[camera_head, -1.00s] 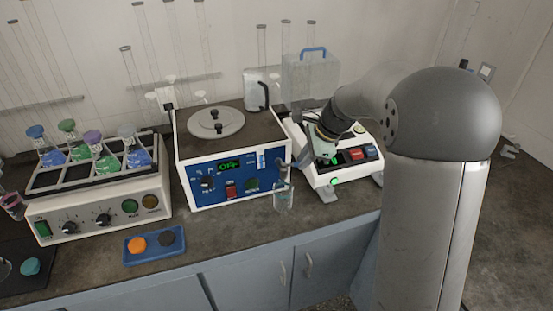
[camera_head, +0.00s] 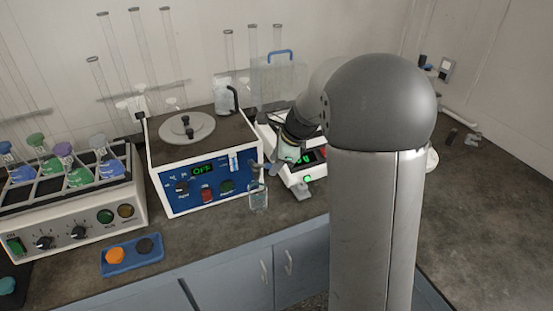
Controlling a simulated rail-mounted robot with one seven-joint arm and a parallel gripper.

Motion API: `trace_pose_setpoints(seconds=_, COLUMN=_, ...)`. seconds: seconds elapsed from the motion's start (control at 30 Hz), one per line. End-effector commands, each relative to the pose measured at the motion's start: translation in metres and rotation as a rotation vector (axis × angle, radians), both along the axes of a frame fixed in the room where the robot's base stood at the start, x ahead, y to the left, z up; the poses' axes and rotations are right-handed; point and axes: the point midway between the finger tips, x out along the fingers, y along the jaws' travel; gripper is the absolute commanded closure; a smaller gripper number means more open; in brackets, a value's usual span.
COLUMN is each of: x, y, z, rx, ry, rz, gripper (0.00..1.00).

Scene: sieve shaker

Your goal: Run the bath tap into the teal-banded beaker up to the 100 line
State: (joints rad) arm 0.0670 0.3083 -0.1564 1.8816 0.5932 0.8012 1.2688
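The water bath (camera_head: 205,175) is a white box with a blue front, an OFF display and a round grey lid on top. Its tap (camera_head: 257,168) is at the right end of the front. A clear beaker (camera_head: 258,199) stands on the bench just below the tap. Its band, lines and any water in it are too small to make out. My gripper (camera_head: 283,155) points down to the right of the tap, above and apart from the beaker, in front of the white device. Its fingers are too small and dark to tell if they are open.
A white device (camera_head: 309,171) with lit displays stands right of the bath, close to my gripper. A rack of coloured flasks (camera_head: 65,175) is at left. A blue tray (camera_head: 130,257) with two round pieces lies in front.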

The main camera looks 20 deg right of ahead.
Motion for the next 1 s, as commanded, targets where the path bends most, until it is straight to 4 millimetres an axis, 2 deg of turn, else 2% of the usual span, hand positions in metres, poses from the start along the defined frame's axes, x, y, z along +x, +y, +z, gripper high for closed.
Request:
trace_pose_setpoints(seconds=0.13, x=-0.002, y=-0.002, z=0.007, rx=0.000, ry=-0.003, rz=0.000, gripper=0.63)
trace_pose_setpoints(seconds=0.23, x=-0.006, y=-0.007, z=0.020, rx=0.000, ry=-0.004, rz=0.000, gripper=0.63)
trace_pose_setpoints(seconds=0.7, x=-0.039, y=-0.041, z=0.121, rx=-0.001, ry=-0.004, rz=-0.002, gripper=0.63)
trace_pose_setpoints(seconds=0.83, x=-0.045, y=-0.047, z=0.141, rx=-0.001, ry=-0.003, rz=-0.001, gripper=0.63)
trace_pose_setpoints(seconds=1.0, x=-0.050, y=-0.052, z=0.155, rx=0.000, ry=-0.001, rz=-0.002, gripper=0.63)
